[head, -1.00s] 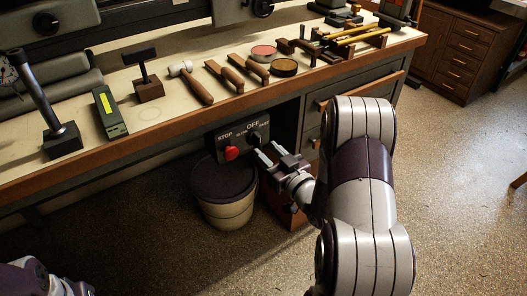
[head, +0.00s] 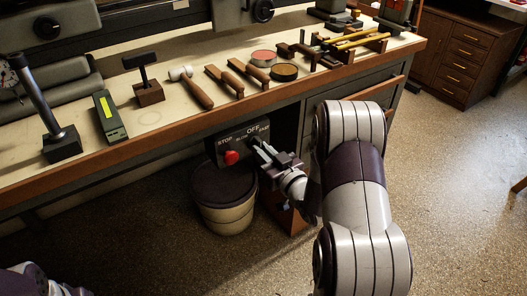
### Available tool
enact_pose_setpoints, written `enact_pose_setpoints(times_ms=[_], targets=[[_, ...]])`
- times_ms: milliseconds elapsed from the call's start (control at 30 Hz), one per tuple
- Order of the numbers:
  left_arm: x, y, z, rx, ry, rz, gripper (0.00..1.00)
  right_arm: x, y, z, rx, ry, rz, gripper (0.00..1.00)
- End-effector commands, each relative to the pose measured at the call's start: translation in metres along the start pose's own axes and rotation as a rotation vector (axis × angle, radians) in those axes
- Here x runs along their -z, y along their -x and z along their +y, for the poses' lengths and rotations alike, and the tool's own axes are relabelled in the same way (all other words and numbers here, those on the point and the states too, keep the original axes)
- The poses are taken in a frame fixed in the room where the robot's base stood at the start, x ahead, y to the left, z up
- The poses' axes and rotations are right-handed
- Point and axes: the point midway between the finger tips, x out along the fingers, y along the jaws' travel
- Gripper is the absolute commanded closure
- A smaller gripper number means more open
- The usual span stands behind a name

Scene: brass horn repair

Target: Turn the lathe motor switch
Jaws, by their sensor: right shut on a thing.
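The motor switch panel (head: 231,144) hangs under the front edge of the bench. It carries a red STOP button (head: 231,157) on the left and a dark rotary knob (head: 254,139) on the right, below the word OFF. SLOW and FAST are marked to either side of the knob. My right gripper (head: 262,146) is at the panel with its fingers shut on the knob, and they partly hide it. Only part of my left arm shows in the bottom left corner; its fingers are not visible.
A round bin (head: 224,204) stands on the floor below the panel, close to my right gripper. The bench top (head: 155,118) holds a mallet (head: 191,87), files, tins and a green box (head: 110,115). Drawers lie right of the panel. The floor at right is open.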

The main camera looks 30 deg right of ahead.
Motion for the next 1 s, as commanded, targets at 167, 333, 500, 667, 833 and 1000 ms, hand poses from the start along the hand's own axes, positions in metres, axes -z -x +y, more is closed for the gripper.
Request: enact_pose_setpoints(times_ms=[167,333,500,667,833,1000], targets=[[0.001,0.010,0.000,0.000,0.000,0.000,0.47,0.002,0.000,0.000,0.000,-0.094,-0.004,1.00],[0.003,0.022,0.000,0.000,0.000,0.000,0.47,0.003,0.000,0.000,0.000,-0.225,-0.003,1.00],[0.004,0.032,0.000,0.000,0.000,0.000,0.47,0.003,0.000,0.000,0.000,-0.361,-0.003,1.00],[0.005,0.041,0.000,0.000,0.000,0.000,0.47,0.002,0.000,0.000,-0.001,-0.476,-0.004,1.00],[0.006,0.047,0.000,0.000,0.000,0.000,0.47,0.001,0.000,0.000,-0.001,-0.569,-0.003,1.00],[0.006,0.051,0.000,0.000,0.000,0.000,0.47,0.001,0.000,0.000,-0.001,-0.630,-0.002,1.00]])
